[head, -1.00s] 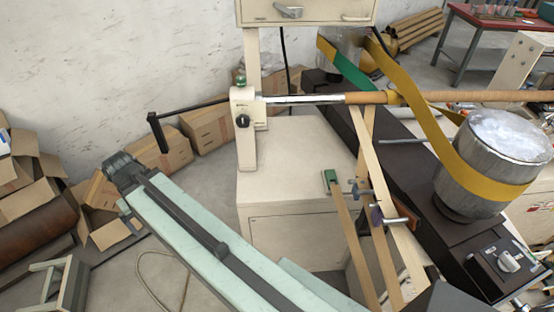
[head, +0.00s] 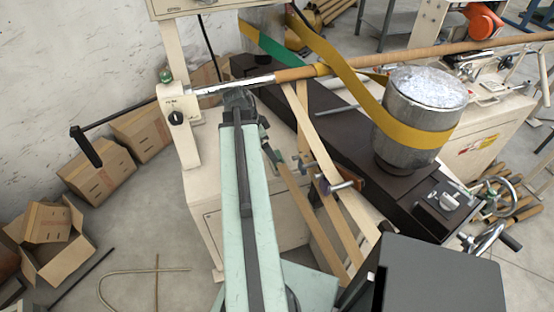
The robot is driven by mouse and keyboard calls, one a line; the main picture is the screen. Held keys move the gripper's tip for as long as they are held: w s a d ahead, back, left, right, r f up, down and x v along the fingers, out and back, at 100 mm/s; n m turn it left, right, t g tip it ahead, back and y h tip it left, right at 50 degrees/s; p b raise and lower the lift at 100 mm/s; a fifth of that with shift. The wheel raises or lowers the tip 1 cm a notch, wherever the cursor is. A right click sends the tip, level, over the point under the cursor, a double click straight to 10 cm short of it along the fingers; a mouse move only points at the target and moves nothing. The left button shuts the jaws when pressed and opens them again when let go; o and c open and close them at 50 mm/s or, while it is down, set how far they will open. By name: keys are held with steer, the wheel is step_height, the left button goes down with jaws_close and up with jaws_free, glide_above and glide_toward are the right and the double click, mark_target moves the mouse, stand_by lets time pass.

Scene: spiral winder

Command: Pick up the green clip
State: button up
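The green clip (head: 273,153) is small and dark, at the upper end of a narrow tan strip in front of the white cabinet. It shows just right of my arm and is hard to make out against the dark parts beside it. My pale green arm reaches up the middle of the head view. My gripper (head: 240,98) is at its far dark end, up and left of the clip in the picture. Its fingers are not clear, and I cannot tell whether it touches anything.
A long tan roller (head: 390,57) crosses above the clip. A yellow band (head: 352,80) runs to a metal drum (head: 425,100) on a dark bench. A purple-handled clamp (head: 340,185) is right of the strip. Cardboard boxes (head: 95,178) stand at left.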

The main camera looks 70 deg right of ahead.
steer(key=b+x, duration=0.6)
steer(key=x, duration=0.1)
steer(key=shift+f+b, duration=0.3)
steer(key=shift+f, duration=0.1)
steer(key=shift+r, duration=0.2)
steer(key=c, duration=1.4)
step_height(320, 180, up, 10)
steer(key=p, duration=1)
